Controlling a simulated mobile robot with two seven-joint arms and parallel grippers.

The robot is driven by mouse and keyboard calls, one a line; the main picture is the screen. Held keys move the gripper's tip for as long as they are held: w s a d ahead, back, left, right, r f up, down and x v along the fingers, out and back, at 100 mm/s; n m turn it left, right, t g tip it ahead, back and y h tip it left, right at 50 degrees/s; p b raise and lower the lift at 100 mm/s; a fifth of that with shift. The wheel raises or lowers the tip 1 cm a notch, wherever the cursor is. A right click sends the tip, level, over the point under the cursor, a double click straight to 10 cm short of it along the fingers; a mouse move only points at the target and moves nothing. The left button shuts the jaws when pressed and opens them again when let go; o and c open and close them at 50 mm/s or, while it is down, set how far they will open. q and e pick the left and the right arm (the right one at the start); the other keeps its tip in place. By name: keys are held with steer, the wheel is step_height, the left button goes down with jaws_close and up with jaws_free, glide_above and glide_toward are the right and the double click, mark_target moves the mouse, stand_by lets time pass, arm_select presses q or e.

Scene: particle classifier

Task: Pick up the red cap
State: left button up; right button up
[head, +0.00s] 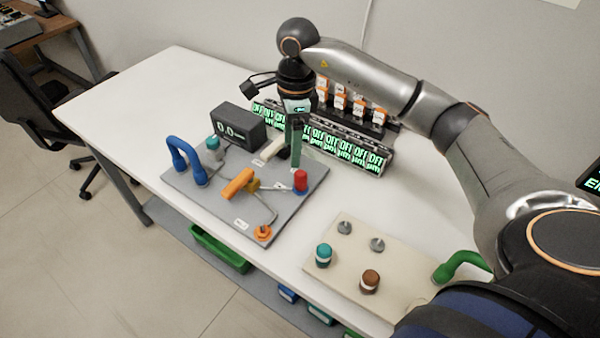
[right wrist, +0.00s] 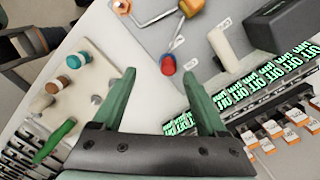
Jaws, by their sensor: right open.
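The red cap (head: 301,181) sits at the right side of the grey board (head: 225,205) in the head view, on a blue base at the end of a thin tube. It also shows in the right wrist view (right wrist: 168,66), ahead of and between the fingers. My right gripper (head: 295,150) is open with green fingers, behind the cap and apart from it. Its two fingers show clearly in the right wrist view (right wrist: 160,85) with nothing between them. My left gripper is not in either view.
The grey board also holds a blue handle (head: 185,160), an orange handle (head: 237,183) and a display box (head: 238,127). Green-lit displays (head: 345,150) stand behind the gripper. A beige board (head: 345,268) with several knobs lies at front right, near a green handle (head: 460,265).

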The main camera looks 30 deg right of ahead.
steer(key=d, duration=0.2)
glide_above(300, 172)
steer(key=shift+h, duration=0.4)
steer(key=f, duration=0.5)
steer(key=shift+s+a+f, duration=0.15)
steer(key=shift+s+f, duration=0.15)
steer(key=shift+w+f+p, duration=0.2)
steer(key=shift+f+p, duration=0.5)
steer(key=shift+f, duration=2.2)
jaws_close()
